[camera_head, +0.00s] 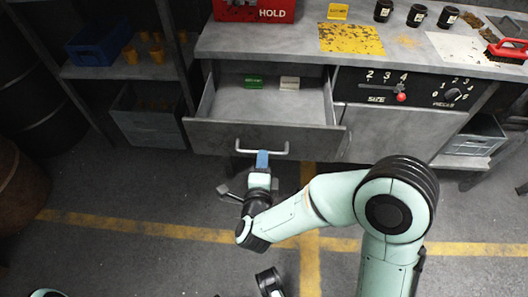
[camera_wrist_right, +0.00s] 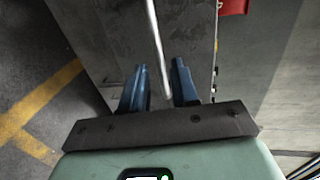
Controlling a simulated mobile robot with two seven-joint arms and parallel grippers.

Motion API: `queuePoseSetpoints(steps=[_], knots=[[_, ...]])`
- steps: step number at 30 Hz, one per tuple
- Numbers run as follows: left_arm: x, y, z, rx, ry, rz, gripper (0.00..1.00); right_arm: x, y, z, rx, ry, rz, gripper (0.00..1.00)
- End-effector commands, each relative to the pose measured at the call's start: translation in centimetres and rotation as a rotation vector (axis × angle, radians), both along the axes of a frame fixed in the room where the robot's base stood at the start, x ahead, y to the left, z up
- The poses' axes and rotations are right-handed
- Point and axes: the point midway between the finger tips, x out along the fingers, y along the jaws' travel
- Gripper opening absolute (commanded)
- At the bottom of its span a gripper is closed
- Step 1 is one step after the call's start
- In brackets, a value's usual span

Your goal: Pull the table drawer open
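The grey table drawer (camera_head: 318,138) stands pulled out, with its inside visible from above. A pale bar handle (camera_head: 240,147) runs across its front. The right gripper (camera_head: 262,158) is at the handle, near the middle of the bar. In the right wrist view, the handle (camera_wrist_right: 154,35) passes between the two blue fingers of the right gripper (camera_wrist_right: 158,75), with a visible gap on each side. The fingers look open around the bar, not closed on it. My left gripper does not show clearly in either view.
Inside the drawer lie a green block (camera_head: 254,82) and a whitish block (camera_head: 290,83). A control panel (camera_head: 420,88) with a red-knobbed lever is right of the drawer. A shelf with a blue bin (camera_head: 98,45) stands left. The floor before the drawer is open.

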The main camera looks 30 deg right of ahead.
Motion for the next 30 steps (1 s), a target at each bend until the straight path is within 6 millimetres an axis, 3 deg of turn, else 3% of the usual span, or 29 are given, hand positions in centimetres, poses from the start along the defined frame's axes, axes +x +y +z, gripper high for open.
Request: queuePoseSetpoints(steps=[6, 12, 30], knots=[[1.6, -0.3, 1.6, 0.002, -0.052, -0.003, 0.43, -4.2, 2.7, 1.2, 0.001, -0.001, 0.006, 0.29], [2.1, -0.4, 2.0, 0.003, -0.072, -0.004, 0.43, -6.7, 4.2, 1.7, 0.001, -0.001, 0.003, 0.29], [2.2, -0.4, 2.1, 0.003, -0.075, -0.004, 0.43, -7.6, 4.6, 1.9, -0.001, -0.001, 0.0, 0.29]])
